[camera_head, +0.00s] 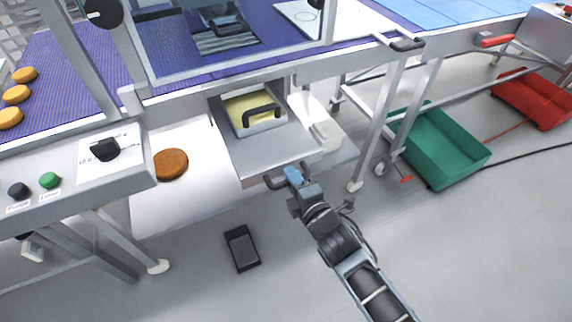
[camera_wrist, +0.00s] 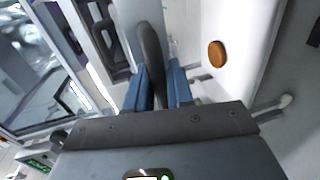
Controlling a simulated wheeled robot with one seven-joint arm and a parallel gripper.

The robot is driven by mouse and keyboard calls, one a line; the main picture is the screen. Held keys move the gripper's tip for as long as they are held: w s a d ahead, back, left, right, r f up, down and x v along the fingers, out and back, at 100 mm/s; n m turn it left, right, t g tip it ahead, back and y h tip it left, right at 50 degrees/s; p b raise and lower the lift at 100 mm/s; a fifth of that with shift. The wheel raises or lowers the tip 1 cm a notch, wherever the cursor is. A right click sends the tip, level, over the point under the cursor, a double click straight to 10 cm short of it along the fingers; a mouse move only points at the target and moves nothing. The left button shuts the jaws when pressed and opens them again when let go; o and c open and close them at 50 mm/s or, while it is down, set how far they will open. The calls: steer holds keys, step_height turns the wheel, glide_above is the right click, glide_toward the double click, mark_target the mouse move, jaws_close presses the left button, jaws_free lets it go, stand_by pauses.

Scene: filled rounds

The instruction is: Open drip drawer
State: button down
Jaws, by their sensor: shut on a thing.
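The drip drawer (camera_head: 262,158) is a flat grey metal drawer under the conveyor frame in the head view. Its top is partly exposed, sticking out in front of the frame. A dark bar handle (camera_head: 271,182) is on its front edge. My gripper (camera_head: 288,174) is at the right part of this handle. In the wrist view the blue fingers of my gripper (camera_wrist: 161,85) are on either side of the dark curved handle (camera_wrist: 150,50), shut on it. The fingers hide part of the handle.
A pale yellow-filled bin (camera_head: 249,106) with a black handle sits just behind. An orange-brown round (camera_head: 171,164) lies on the white surface at left, also in the wrist view (camera_wrist: 217,54). A foot pedal (camera_head: 242,247) is on the floor. Green (camera_head: 440,150) and red (camera_head: 535,100) crates stand right.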

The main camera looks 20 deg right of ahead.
steer(key=shift+f+v, duration=0.2)
steer(key=shift+v, duration=0.9)
steer(key=shift+f+v, duration=0.25)
steer(key=shift+v, duration=0.8)
steer(key=shift+s, duration=0.1)
steer(key=c, duration=1.1)
jaws_free()
steer(key=shift+c, duration=0.2)
steer(key=v, duration=0.7)
steer(key=shift+s, duration=0.35)
